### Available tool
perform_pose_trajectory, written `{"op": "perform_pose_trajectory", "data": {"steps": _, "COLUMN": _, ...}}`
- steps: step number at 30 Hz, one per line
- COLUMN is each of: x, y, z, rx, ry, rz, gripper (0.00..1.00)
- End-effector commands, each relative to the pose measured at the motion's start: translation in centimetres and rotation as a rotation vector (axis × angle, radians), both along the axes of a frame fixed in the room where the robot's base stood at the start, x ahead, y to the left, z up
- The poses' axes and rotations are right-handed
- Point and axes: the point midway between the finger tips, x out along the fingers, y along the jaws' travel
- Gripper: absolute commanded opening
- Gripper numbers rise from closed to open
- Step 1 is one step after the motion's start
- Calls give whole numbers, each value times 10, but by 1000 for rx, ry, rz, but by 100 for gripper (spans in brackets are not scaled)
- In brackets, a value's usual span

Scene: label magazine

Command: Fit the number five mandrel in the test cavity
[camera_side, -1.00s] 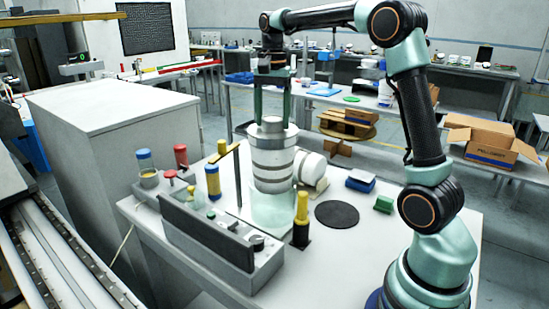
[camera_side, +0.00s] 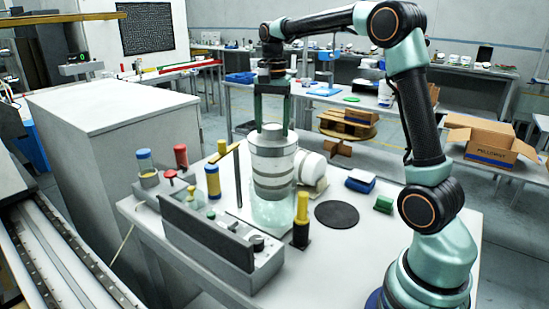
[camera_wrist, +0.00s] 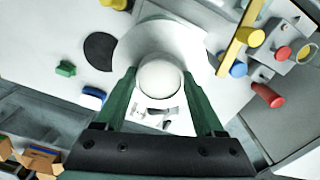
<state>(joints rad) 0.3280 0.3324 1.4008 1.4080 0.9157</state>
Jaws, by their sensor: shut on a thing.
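My gripper (camera_side: 272,122) points straight down, its two green fingers shut on the top knob of the mandrel (camera_side: 273,165). The mandrel is a large upright pale cylinder with grey bands; any number on it is unreadable. In the wrist view the fingers (camera_wrist: 163,92) stand either side of its round white top (camera_wrist: 160,78). Right below the mandrel is a clear, greenish round part (camera_side: 272,213) on the table, which looks like the test cavity. I cannot tell whether the mandrel's lower end is inside it or just above it.
Left and in front is a grey control box (camera_side: 215,240) with knobs, with a yellow-topped bar (camera_side: 225,153) close by. A black-and-yellow post (camera_side: 301,220) stands front right. A white cylinder (camera_side: 310,168) lies right behind. A black disc (camera_side: 337,214) lies on open table.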

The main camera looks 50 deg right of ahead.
Motion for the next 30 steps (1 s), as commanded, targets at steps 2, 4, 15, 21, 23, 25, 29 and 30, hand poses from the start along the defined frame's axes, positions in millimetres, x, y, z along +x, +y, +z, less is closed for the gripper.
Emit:
{"op": "perform_pose_trajectory", "data": {"steps": 2, "x": 0, "y": 0, "z": 0, "rx": -1, "ry": -3, "rz": 0, "gripper": 0}}
{"op": "perform_pose_trajectory", "data": {"steps": 4, "x": 0, "y": 0, "z": -2, "rx": -1, "ry": -3, "rz": 0, "gripper": 0}}
{"op": "perform_pose_trajectory", "data": {"steps": 15, "x": 1, "y": 0, "z": -9, "rx": -1, "ry": -3, "rz": 0, "gripper": 0}}
{"op": "perform_pose_trajectory", "data": {"steps": 21, "x": 0, "y": 0, "z": -13, "rx": -1, "ry": -3, "rz": 0, "gripper": 0}}
{"op": "perform_pose_trajectory", "data": {"steps": 23, "x": 0, "y": 0, "z": -14, "rx": -1, "ry": -3, "rz": 0, "gripper": 0}}
{"op": "perform_pose_trajectory", "data": {"steps": 25, "x": 1, "y": 0, "z": -16, "rx": -1, "ry": -3, "rz": 0, "gripper": 0}}
{"op": "perform_pose_trajectory", "data": {"steps": 29, "x": 1, "y": 0, "z": -18, "rx": -1, "ry": -3, "rz": 0, "gripper": 0}}
{"op": "perform_pose_trajectory", "data": {"steps": 30, "x": 1, "y": 0, "z": -19, "rx": -1, "ry": -3, "rz": 0, "gripper": 0}}
